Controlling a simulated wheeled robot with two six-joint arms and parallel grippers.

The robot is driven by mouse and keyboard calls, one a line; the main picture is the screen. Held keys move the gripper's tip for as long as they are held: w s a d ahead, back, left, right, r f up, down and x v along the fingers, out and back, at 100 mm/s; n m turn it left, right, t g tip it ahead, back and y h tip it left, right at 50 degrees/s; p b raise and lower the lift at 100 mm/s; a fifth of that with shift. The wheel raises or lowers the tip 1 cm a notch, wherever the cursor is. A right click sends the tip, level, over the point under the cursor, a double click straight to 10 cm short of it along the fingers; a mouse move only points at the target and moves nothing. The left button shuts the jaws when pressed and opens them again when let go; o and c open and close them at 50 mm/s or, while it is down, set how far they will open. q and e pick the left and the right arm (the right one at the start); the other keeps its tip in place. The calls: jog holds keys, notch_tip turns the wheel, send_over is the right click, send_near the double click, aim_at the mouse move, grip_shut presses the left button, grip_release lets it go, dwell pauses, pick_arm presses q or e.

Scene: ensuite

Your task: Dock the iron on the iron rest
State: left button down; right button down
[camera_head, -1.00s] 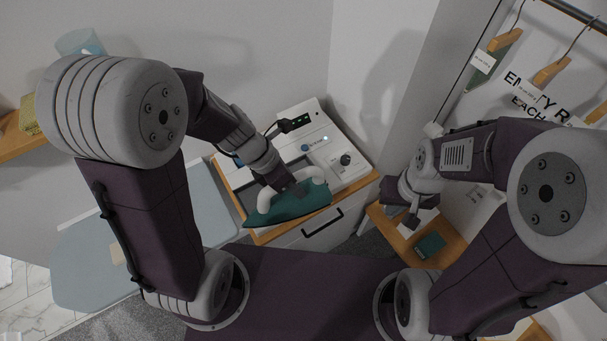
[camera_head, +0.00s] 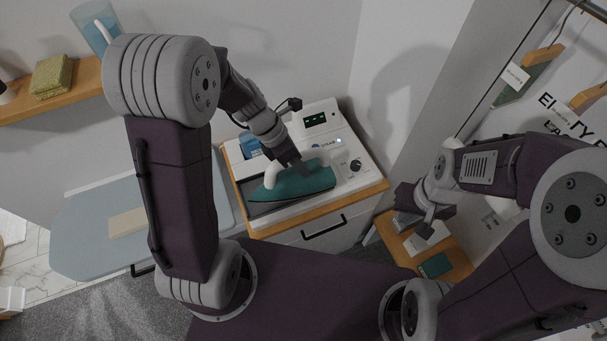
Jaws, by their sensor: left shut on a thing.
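The iron (camera_head: 302,184) has a teal body and a white handle. My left gripper (camera_head: 296,166) is shut on its handle and holds it over the white steam station on the wooden-topped cabinet. The iron rest (camera_head: 262,209) is the dark sloped plate at the station's front left. The iron covers part of it, and I cannot tell whether they touch. My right gripper (camera_head: 418,236) hangs over a small wooden shelf at the right. Its fingers are small and dark here, so its opening is unclear.
The station's control panel (camera_head: 351,163) with a dark knob is right of the iron. A blue ironing board (camera_head: 95,225) lies to the left.

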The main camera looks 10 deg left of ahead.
pick_arm(q)
jog(key=w+a+f, duration=0.1)
jog(key=w+f, duration=0.1)
jog(key=w+a, duration=0.1)
jog(key=w, duration=0.1)
jog(key=shift+w+a+f+p, duration=0.1)
jog(key=shift+a+f+p, duration=0.2)
jog(key=shift+a+f, duration=0.1)
notch_tip(320, 180, down, 3)
jog(key=shift+d+f, duration=0.15)
jog(key=shift+f, duration=0.4)
jog(key=c, duration=1.2)
grip_release()
jog(key=shift+f, duration=0.15)
